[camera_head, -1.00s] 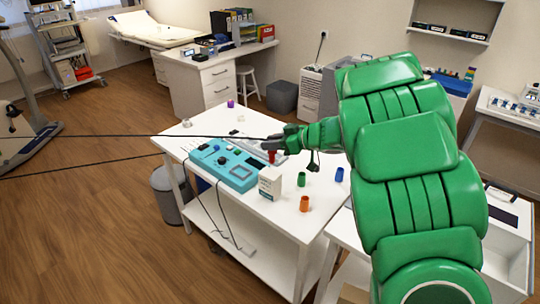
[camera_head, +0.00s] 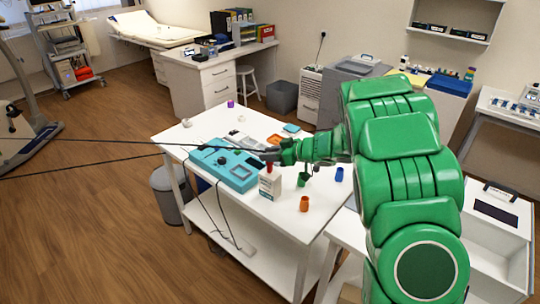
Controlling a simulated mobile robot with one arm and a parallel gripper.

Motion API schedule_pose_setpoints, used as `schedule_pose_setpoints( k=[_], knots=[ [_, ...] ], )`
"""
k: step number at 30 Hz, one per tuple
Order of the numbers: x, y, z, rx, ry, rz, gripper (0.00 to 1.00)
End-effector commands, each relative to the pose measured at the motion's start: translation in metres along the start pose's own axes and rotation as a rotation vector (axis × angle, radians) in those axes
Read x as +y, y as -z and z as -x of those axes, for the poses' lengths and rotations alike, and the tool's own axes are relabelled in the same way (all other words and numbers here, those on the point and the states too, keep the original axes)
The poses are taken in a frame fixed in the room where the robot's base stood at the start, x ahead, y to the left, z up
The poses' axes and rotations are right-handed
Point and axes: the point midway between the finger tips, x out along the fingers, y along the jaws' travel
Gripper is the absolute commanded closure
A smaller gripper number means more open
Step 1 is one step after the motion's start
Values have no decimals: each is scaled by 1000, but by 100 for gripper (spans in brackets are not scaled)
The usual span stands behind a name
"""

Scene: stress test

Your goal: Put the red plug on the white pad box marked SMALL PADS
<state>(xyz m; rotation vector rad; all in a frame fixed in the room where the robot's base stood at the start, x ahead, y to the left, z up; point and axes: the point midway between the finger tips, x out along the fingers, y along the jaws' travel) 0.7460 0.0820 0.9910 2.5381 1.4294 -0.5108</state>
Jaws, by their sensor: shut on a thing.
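The red plug (camera_head: 269,168) hangs below the fingertips of my gripper (camera_head: 268,156), which is shut on it. The plug is at the top of the white box (camera_head: 271,186), overlapping its upper edge in the picture. I cannot tell whether the plug touches the box. The box stands upright on the white table beside the teal device; its lettering is too small to read. My green arm reaches in from the right and hides part of the table behind the box.
The teal device (camera_head: 232,172) with dark cables lies left of the box. An orange cup (camera_head: 304,204), a green cup (camera_head: 302,180) and a blue cup (camera_head: 339,174) stand to the right. A purple cup (camera_head: 230,104) is at the back. The white table (camera_head: 262,218) is clear in front.

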Motion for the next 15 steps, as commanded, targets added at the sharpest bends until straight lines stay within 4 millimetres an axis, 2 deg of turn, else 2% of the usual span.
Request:
schedule_pose_setpoints(
  k=[13,14,15],
  knots=[
    [0,-6,-2,0,-1,1,100],
    [0,-6,-2,0,-1,1,67],
    [0,-6,-2,0,-1,1,61]
  ],
)
